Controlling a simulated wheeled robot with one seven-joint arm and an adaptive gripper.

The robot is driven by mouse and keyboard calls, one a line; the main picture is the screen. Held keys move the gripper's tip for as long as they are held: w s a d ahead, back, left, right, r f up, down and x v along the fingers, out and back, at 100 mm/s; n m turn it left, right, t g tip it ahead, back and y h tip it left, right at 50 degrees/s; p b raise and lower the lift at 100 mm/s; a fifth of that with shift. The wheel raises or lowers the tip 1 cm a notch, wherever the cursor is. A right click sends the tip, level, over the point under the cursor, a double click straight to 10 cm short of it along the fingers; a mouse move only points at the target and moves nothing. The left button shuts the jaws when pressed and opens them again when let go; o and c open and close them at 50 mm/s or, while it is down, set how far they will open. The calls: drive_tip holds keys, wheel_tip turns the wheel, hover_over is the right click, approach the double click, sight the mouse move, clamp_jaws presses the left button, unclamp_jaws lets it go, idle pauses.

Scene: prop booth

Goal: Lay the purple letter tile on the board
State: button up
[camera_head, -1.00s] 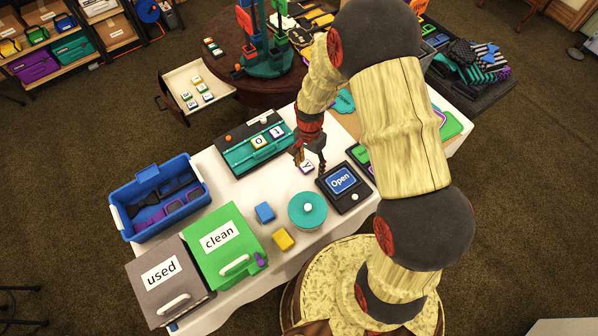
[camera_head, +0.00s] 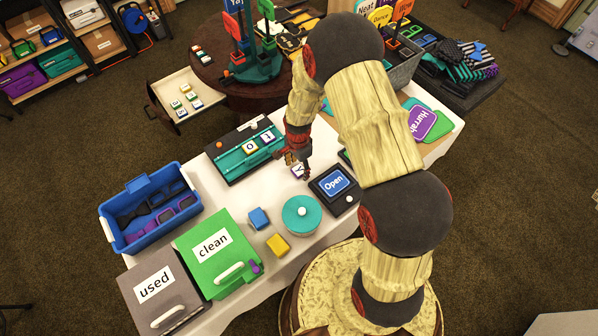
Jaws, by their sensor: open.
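The letter tile marked Y (camera_head: 297,172), white-topped with a purple edge, lies on the white table, partly hidden by my gripper. My gripper (camera_head: 297,166) is open, pointing down at this tile, with its fingers around or just above it; I cannot tell whether they touch it. The board (camera_head: 224,166) is a black and teal rack to the left of my gripper. Two tiles, one marked O (camera_head: 250,147) and one that looks like I (camera_head: 267,137), sit on its teal part.
A black box with an Open sign (camera_head: 335,183) stands close to the right of my gripper. A teal round lidded pot (camera_head: 301,214), a blue block (camera_head: 258,218) and a yellow block (camera_head: 278,245) stand nearer. A blue crate (camera_head: 150,236) is at left.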

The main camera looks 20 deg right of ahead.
drive_tip(key=shift+f, duration=0.45)
drive_tip(key=shift+c, duration=1)
drive_tip(key=c, duration=0.9)
drive_tip(key=shift+r, duration=0.1)
drive_tip(key=shift+c, duration=0.2)
